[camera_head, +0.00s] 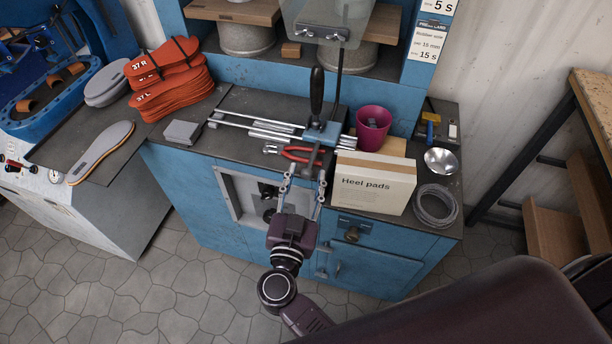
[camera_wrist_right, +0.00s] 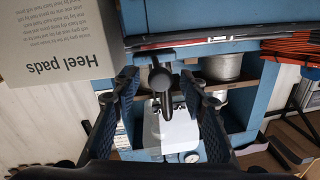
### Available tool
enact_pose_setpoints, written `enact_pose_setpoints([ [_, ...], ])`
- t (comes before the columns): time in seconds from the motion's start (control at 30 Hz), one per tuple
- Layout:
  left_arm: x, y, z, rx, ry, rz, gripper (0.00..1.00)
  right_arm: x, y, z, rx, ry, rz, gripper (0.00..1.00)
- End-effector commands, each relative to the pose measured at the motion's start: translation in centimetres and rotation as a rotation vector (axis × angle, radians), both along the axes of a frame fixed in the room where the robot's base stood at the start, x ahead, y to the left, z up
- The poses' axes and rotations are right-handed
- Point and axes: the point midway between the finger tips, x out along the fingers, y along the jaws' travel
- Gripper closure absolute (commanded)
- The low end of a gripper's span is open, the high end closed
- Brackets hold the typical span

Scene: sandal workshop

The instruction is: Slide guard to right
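A clear guard plate (camera_head: 322,22) with bolts along its lower edge hangs on a dark rod at the top of the head view. In the wrist view a pale, see-through plate (camera_wrist_right: 176,132) shows beyond the fingers. A blue carriage (camera_head: 322,132) with an upright black handle (camera_head: 317,92) sits on metal rails (camera_head: 262,127) at the bench. My right gripper (camera_head: 305,175) is in front of the carriage, fingers apart. In the wrist view its open fingers (camera_wrist_right: 158,84) stand either side of the dark handle; I see no contact. My left gripper is out of view.
A Heel pads box (camera_head: 376,184) stands close right of my right gripper. Red pliers (camera_head: 300,155) lie by the carriage. A purple cup (camera_head: 373,126), metal bowl (camera_head: 441,161) and wire coil (camera_head: 435,205) are farther right. A grey block (camera_head: 182,133) and orange soles (camera_head: 170,80) lie left.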

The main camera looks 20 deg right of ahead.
Motion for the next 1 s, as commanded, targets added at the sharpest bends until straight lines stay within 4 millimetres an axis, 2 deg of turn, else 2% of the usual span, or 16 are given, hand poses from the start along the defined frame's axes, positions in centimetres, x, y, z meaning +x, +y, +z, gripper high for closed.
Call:
enact_pose_setpoints([
  [0.03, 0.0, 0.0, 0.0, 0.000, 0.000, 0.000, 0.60, 0.0, 0.0, 0.0, 0.000, 0.000, 0.000, 0.65],
  [0.37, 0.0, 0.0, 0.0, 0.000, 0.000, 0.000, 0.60, 0.0, 0.0, 0.0, 0.000, 0.000, 0.000, 1.00],
  [0.67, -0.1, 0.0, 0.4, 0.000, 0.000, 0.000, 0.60, -0.2, -0.3, 0.1, -0.001, 0.000, 0.000, 1.00],
  [0.83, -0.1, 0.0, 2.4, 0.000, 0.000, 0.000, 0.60, -1.6, -2.4, 0.3, -0.003, 0.005, -0.004, 1.00],
  [1.0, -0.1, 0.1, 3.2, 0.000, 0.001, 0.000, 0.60, -2.5, -3.7, 0.1, -0.001, 0.004, -0.001, 1.00],
])
